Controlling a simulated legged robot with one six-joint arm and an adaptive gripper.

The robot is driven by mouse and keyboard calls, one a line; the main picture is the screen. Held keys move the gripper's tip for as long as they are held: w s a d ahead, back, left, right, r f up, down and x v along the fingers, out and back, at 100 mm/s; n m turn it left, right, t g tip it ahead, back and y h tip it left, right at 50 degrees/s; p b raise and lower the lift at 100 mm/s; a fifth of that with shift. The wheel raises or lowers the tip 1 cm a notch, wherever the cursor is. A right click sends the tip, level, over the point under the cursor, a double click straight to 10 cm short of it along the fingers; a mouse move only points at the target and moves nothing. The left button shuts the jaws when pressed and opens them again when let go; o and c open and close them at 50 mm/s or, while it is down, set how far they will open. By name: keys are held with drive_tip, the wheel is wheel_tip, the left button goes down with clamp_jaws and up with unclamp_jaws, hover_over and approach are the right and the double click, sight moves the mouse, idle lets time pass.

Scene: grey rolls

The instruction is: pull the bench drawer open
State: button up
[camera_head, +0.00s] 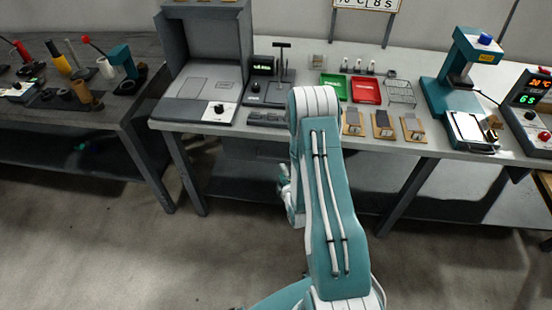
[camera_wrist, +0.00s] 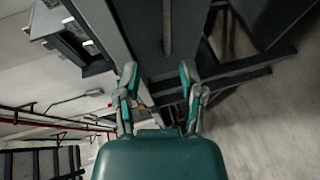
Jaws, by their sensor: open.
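The bench (camera_head: 430,145) stands ahead with a pale grey top. Under its front edge, left of my arm, is a dark grey drawer front (camera_head: 250,147), partly hidden by my arm. In the wrist view a dark grey panel (camera_wrist: 143,22), which looks like the drawer front, fills the upper middle. A long, thin bar handle (camera_wrist: 167,28) runs along it. My gripper (camera_head: 284,180) is in front of and below the bench edge, mostly behind my arm. In the wrist view my gripper (camera_wrist: 158,74) has its fingers apart, with nothing between them. The handle lies beyond the fingertips.
A grey open-lidded box (camera_head: 205,85) stands on the bench at left. Green (camera_head: 333,87) and red (camera_head: 366,90) trays and a teal press (camera_head: 470,65) stand further right. A second bench (camera_head: 60,115) is at far left. The floor in front is clear.

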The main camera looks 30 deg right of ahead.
sight(277, 158)
drive_tip(key=x, duration=0.6)
drive_tip(key=f+x, duration=0.1)
drive_tip(key=x, duration=0.3)
drive_tip(key=shift+s+d+f, duration=0.1)
drive_tip(key=shift+d, duration=0.15)
clamp_jaws()
